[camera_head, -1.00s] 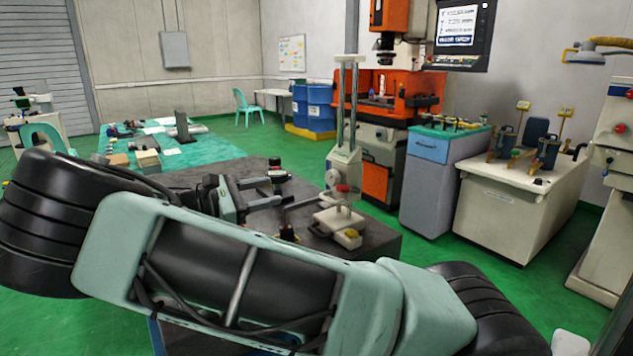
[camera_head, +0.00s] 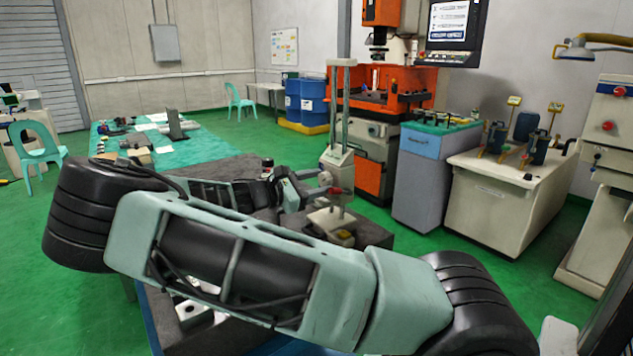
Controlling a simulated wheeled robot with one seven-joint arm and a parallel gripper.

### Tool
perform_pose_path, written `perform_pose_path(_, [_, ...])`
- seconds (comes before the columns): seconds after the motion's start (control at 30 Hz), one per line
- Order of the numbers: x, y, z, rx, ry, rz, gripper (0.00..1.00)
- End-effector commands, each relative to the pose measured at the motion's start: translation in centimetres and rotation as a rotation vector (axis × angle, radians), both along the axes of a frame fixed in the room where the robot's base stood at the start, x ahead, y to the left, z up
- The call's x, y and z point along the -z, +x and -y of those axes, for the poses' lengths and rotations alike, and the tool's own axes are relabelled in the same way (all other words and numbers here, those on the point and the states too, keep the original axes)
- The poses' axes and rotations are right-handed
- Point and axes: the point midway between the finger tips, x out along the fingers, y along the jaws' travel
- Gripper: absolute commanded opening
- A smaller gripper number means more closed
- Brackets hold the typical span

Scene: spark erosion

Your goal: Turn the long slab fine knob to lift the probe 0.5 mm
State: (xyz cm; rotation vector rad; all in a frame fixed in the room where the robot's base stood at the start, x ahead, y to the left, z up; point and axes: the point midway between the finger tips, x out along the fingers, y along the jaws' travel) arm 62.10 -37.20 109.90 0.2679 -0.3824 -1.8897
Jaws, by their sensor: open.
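The measuring stand (camera_head: 336,157), a pale body with two upright columns (camera_head: 344,92), stands on the dark stone plate at centre. A small round knob (camera_head: 325,178) shows on its left side, with a red part (camera_head: 336,191) just below. I cannot tell which knob is the long slab fine knob, and the probe tip is too small to make out. My gripper (camera_head: 305,186) is open, partly hidden by my own arm, just left of the stand and close to the round knob. I cannot tell whether it touches the knob.
A small dark jar (camera_head: 267,168) stands behind my gripper. The orange machine (camera_head: 385,95) and a grey cabinet (camera_head: 420,190) stand behind. Green floor (camera_head: 85,315) is clear at left.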

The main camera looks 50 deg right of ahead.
Motion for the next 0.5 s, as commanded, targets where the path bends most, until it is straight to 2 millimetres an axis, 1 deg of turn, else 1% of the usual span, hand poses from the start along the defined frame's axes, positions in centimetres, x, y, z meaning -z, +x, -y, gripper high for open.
perform_pose_path(0.2, [0.01, -0.02, 0.03, 0.000, 0.000, 0.000, 0.46])
perform_pose_path(0.27, [0.01, -0.01, 0.02, 0.000, 0.000, 0.000, 0.29])
perform_pose_path(0.3, [0.01, -0.01, 0.02, 0.000, 0.000, 0.000, 0.18])
perform_pose_path(0.33, [0.02, -0.01, 0.02, 0.000, 0.000, 0.000, 0.14])
perform_pose_path(0.5, [0.02, -0.02, 0.00, 0.001, -0.001, 0.003, 0.14])
